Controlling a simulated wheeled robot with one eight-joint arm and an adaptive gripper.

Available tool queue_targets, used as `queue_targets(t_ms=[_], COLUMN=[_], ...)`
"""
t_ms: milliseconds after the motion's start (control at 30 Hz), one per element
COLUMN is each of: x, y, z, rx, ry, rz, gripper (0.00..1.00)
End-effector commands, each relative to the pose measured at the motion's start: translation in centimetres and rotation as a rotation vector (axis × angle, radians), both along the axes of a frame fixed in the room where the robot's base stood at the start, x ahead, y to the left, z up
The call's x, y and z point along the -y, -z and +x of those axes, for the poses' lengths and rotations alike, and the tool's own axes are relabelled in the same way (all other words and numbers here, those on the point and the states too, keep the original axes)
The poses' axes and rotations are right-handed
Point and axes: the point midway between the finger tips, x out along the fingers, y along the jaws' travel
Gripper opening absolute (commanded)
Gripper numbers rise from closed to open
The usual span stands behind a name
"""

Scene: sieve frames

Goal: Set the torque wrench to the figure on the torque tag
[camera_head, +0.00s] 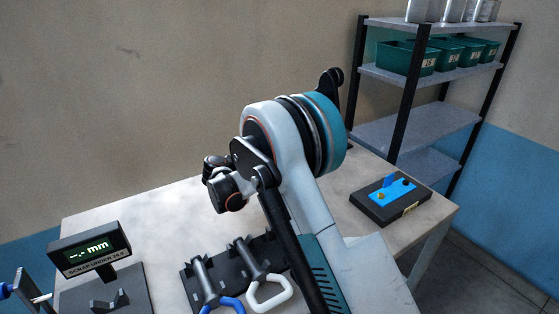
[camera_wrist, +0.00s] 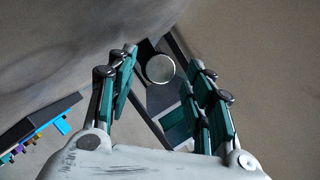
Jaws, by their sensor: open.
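My gripper (camera_wrist: 163,62) is open, with its two green-padded fingers apart and nothing held between them in the wrist view. In the head view my arm rises over the table, and my gripper is not clearly visible behind it. I cannot make out a torque wrench or a torque tag in either view. Part of the table is hidden behind my arm. In the wrist view a round silver end (camera_wrist: 160,69) shows beyond the fingertips, apart from them.
The table (camera_head: 150,215) bears a display stand (camera_head: 89,248) reading "-.- mm", a black rack with a blue handle (camera_head: 226,304) and a white handle (camera_head: 270,295), and a dark box (camera_head: 372,211) with a blue top. Shelves (camera_head: 398,128) behind hold numbered green bins (camera_head: 405,57) and silver canisters.

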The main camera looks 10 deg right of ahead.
Motion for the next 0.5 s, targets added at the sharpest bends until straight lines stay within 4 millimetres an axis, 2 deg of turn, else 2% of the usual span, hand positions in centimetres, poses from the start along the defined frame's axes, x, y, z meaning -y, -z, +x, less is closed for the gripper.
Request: queue_targets(t_ms=[200,500], x=[2.2,2.8], y=[0.9,0.9], z=[1.5,2.0], rx=[0.000,0.000], ry=[0.001,-0.001], rz=[0.001,0.001], gripper=[0.47,0.47])
